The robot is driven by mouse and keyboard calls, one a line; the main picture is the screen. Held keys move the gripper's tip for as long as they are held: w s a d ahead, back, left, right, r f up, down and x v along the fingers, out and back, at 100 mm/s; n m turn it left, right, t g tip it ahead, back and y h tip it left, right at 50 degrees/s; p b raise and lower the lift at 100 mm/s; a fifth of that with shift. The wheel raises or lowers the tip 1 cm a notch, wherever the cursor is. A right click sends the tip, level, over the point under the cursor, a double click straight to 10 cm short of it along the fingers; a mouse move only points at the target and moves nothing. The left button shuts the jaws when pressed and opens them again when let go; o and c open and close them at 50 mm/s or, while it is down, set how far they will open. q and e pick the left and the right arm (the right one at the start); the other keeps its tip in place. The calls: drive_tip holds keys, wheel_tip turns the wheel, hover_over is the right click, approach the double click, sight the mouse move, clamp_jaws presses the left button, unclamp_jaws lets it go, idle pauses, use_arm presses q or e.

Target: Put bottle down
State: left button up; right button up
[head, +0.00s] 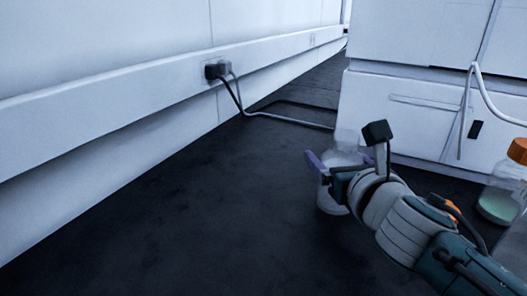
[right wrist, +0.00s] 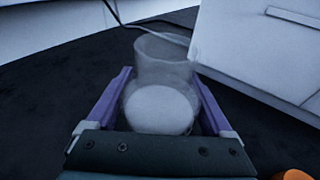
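A clear, open-topped bottle (head: 332,199) with whitish contents is in my right gripper (head: 338,163), beside the white instrument stack. It looks upright. In the right wrist view the bottle (right wrist: 163,72) stands between the two purple fingers of the gripper (right wrist: 163,78), which lie against its sides. The bottle's base is low over the dark bench top (head: 190,220); I cannot tell whether it touches. The near side of the bottle is partly hidden by my gripper in the head view. My left gripper is in neither view.
A second bottle with an orange cap (head: 519,150) and pale green liquid stands at the right edge. The white instrument stack (head: 415,115) is close behind the held bottle. A wall outlet with a plug (head: 216,71) trails cables. The bench to the left is clear.

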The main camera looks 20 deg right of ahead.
clamp_jaws()
idle(0.4)
